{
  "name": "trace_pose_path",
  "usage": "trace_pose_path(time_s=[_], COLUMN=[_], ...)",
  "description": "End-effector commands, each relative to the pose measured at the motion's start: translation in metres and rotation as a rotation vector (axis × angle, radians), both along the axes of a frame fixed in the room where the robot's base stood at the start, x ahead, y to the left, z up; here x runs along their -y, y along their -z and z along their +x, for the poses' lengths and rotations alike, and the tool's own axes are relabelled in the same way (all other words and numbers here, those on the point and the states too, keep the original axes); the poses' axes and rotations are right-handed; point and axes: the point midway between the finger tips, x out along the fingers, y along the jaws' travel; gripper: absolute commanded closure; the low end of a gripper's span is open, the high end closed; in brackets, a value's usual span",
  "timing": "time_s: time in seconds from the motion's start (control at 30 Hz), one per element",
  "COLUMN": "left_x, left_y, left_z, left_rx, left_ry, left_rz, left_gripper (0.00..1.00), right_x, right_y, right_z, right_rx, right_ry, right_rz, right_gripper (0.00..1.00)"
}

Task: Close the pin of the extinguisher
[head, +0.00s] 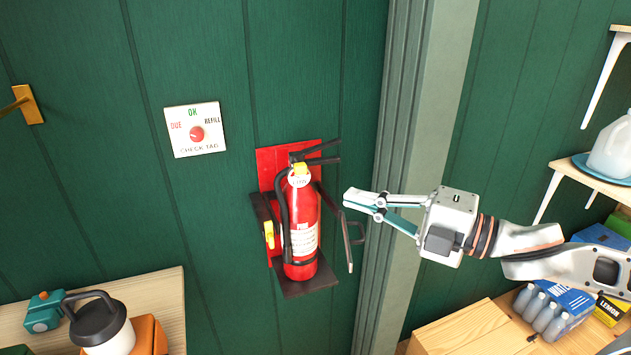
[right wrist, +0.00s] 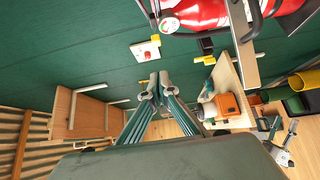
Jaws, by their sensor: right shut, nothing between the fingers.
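A red fire extinguisher (head: 303,225) stands upright in a wall bracket with a red back plate (head: 267,165) in the head view. A yellow piece (head: 301,169) sits at its neck under the black handle (head: 316,153); I cannot tell if this is the pin. A yellow latch-like piece (head: 268,235) is on the bracket's left side. A dark hinged arm (head: 347,238) of the bracket swings out on the right. My right gripper (head: 348,196) is shut and empty, just right of the extinguisher, pointing left. In the right wrist view the extinguisher (right wrist: 197,12) is at the top edge.
A check tag sign (head: 196,130) hangs on the green wall at upper left. A grey door post (head: 395,160) stands behind my right gripper. Shelves with a jug (head: 612,150) and bottles (head: 545,315) are at right. A table (head: 165,300) is at lower left.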

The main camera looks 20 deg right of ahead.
Motion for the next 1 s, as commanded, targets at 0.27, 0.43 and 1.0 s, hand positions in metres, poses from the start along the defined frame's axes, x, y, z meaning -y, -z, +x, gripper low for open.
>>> trace_pose_path(time_s=[0.27, 0.43, 1.0], left_x=[0.000, 0.000, -0.001], left_y=[0.005, 0.009, -0.007], left_z=[0.001, 0.000, 0.002], left_rx=[0.003, 0.000, 0.004], left_ry=[0.000, -0.001, -0.001], left_rz=[-0.001, -0.001, 0.001], left_gripper=[0.60, 0.60, 0.60], right_x=[-0.008, -0.013, -0.047], right_y=[-0.001, -0.001, -0.004], right_z=[0.009, 0.015, 0.053], right_rx=[0.004, 0.004, 0.002], right_ry=[0.001, -0.001, -0.001], right_rz=[0.003, 0.000, 0.004], right_gripper=[1.00, 1.00, 1.00])
